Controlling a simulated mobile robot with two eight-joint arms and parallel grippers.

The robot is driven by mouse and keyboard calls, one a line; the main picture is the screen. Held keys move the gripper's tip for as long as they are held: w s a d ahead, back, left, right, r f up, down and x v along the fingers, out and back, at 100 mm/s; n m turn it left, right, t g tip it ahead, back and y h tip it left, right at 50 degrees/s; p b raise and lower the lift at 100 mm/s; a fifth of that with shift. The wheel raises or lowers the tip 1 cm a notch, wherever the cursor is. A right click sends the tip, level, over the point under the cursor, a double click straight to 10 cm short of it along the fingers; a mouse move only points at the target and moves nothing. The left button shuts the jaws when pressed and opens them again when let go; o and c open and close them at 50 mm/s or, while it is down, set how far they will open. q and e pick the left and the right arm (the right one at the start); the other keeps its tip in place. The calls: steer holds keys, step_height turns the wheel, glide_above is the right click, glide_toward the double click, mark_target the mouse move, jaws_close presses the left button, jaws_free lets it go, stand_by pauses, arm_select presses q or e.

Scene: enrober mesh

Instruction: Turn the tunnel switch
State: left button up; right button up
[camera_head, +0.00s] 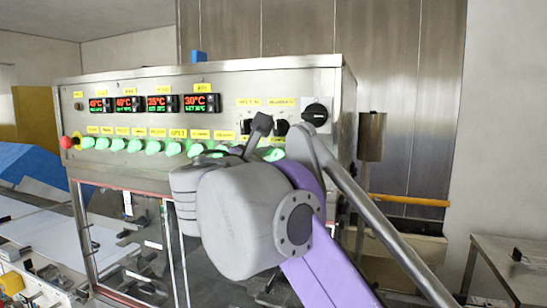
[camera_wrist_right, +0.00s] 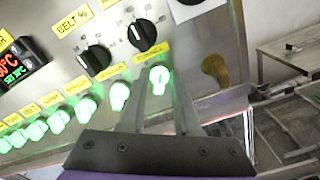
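A steel control panel (camera_head: 130,88) carries a row of lit green switches (camera_head: 155,147), each under a yellow label. The rightmost green switch (camera_wrist_right: 160,75) stands between the two fingers of my right gripper (camera_wrist_right: 164,88). The fingers are apart, one on each side of it; I cannot tell whether they touch it. In the head view my right arm hides part of the row, and the rightmost green switch (camera_head: 273,154) shows beside it. My left gripper is not in view.
Black knobs (camera_wrist_right: 143,33) sit above the green row, and a larger black rotary switch (camera_head: 316,114) is at the panel's upper right. Red temperature displays (camera_head: 201,102) are at the upper left. A red button (camera_head: 66,142) is at the left edge. A table (camera_head: 500,260) stands at right.

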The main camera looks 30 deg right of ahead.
jaws_close()
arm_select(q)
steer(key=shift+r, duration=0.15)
arm_select(e)
steer(key=shift+n, duration=0.3)
steer(key=shift+r+n+p, duration=0.1)
steer(key=shift+n+p, duration=0.35)
steer(key=shift+n, duration=0.25)
steer(key=n, duration=0.2)
steer(key=shift+w+n+p, duration=0.1)
steer(key=shift+n+p, duration=0.2)
steer(key=shift+p, duration=0.05)
steer(key=n, duration=0.3)
steer(key=shift+a+n, duration=0.1)
steer(key=shift+n, duration=0.2)
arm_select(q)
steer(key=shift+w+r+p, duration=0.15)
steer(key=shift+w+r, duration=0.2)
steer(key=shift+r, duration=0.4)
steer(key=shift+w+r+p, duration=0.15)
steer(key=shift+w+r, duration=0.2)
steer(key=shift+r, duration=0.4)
arm_select(e)
steer(key=shift+w+n, duration=0.1)
steer(key=shift+n, duration=1.8)
